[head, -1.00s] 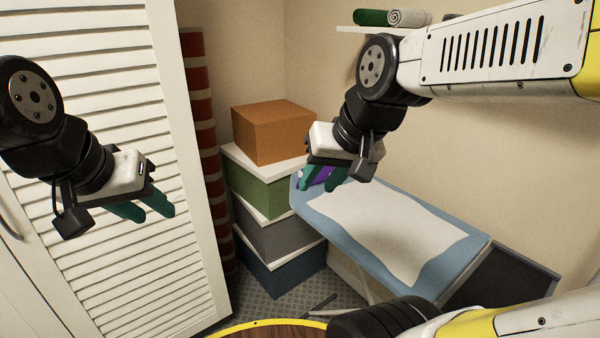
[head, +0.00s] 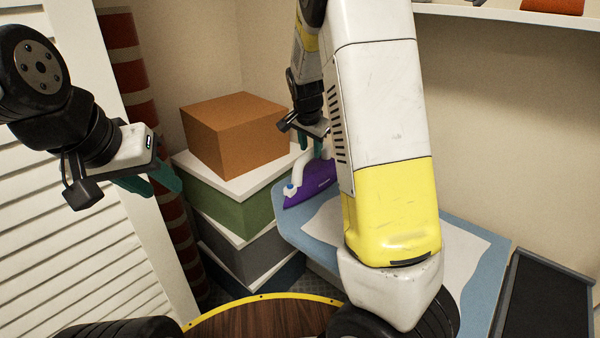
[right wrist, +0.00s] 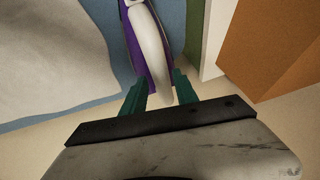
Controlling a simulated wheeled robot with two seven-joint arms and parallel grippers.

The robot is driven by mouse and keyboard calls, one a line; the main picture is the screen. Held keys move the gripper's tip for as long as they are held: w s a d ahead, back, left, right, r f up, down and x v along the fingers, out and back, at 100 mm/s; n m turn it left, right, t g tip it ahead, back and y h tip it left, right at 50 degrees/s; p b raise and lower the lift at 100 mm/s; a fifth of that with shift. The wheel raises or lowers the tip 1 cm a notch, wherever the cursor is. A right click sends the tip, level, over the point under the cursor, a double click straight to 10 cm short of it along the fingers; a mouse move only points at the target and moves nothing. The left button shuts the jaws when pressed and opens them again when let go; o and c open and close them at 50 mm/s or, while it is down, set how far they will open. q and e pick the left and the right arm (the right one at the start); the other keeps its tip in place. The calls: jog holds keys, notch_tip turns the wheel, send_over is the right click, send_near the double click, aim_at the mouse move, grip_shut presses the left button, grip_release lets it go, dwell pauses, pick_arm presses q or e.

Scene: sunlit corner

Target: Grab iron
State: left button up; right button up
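The iron (head: 312,184), purple with a white handle, lies on the far left end of the blue ironing board (head: 318,250). My right gripper (head: 311,145) is just above the iron's handle, pointing down, partly hidden by my own arm. In the right wrist view, the iron's white handle (right wrist: 148,40) runs up between the green fingers of the open gripper (right wrist: 160,78), with gaps at both sides. My left gripper (head: 152,184) is open and empty in front of the louvred door, far from the iron.
An orange box (head: 235,135) tops a stack of boxes (head: 240,215) left of the board. A white cloth (head: 462,250) covers part of the board. A striped column (head: 133,75) stands behind the left gripper. A shelf (head: 510,14) is at upper right.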

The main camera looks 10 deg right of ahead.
aim_at(310, 169)
jog(key=x, duration=0.6)
jog(key=shift+w+f, duration=0.2)
jog(key=shift+c, duration=0.2)
grip_shut()
dwell(0.9)
jog(key=shift+w+r, duration=0.1)
jog(key=shift+r, duration=0.1)
